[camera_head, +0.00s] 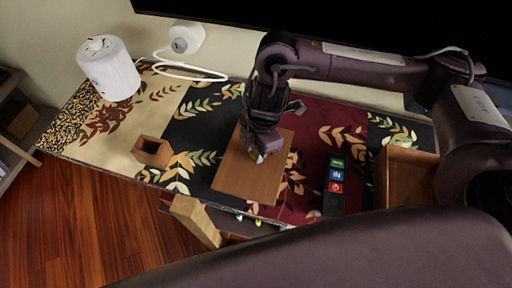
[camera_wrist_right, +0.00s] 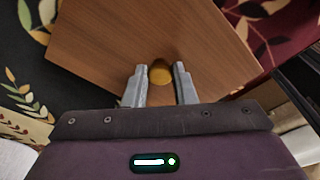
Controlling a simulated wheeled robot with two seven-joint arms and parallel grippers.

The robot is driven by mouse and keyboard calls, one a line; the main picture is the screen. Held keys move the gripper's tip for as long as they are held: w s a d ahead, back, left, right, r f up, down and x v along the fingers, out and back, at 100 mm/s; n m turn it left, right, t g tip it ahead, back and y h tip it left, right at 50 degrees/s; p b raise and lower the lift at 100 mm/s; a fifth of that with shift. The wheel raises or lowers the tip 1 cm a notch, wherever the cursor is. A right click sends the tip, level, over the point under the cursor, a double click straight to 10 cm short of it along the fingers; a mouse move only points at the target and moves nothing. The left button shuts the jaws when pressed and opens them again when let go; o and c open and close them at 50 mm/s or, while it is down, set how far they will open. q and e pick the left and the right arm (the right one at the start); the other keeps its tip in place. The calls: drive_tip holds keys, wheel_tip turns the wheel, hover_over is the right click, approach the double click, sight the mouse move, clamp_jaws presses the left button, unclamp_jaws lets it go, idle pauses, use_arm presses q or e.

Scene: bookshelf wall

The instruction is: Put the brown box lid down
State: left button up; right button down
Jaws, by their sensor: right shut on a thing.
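The brown box lid (camera_head: 238,176) is a flat wooden board over the middle of the patterned table runner, near the table's front edge. My right gripper (camera_head: 261,154) comes down onto it from above. In the right wrist view the lid (camera_wrist_right: 125,38) has a round golden knob (camera_wrist_right: 160,73), and the fingers of my right gripper (camera_wrist_right: 159,84) are on either side of it, shut on it. I cannot tell whether the lid touches the table or hangs just above it. An open brown box (camera_head: 412,162) stands at the right, partly hidden by my arm. My left gripper is not in view.
A white cylinder (camera_head: 109,70) and a white round object (camera_head: 186,37) with a cord stand at the back left. A small wooden holder (camera_head: 152,151) is left of the lid. A dark strip with coloured blocks (camera_head: 336,176) lies between lid and box.

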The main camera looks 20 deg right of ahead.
drive_tip(key=c, duration=1.2)
unclamp_jaws()
drive_tip(key=shift+r, duration=0.15)
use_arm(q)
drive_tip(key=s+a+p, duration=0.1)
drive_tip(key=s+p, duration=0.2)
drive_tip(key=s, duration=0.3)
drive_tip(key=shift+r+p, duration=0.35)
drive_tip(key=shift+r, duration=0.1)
use_arm(e)
drive_tip(key=shift+w+d+r, duration=0.1)
drive_tip(key=shift+d+r, duration=0.2)
drive_tip(key=shift+r, duration=1.65)
drive_tip(key=shift+w+d+r, duration=0.1)
drive_tip(key=shift+d+r, duration=0.2)
drive_tip(key=shift+r, duration=1.7)
drive_tip(key=shift+d+r, duration=0.3)
drive_tip(key=shift+r, duration=1.65)
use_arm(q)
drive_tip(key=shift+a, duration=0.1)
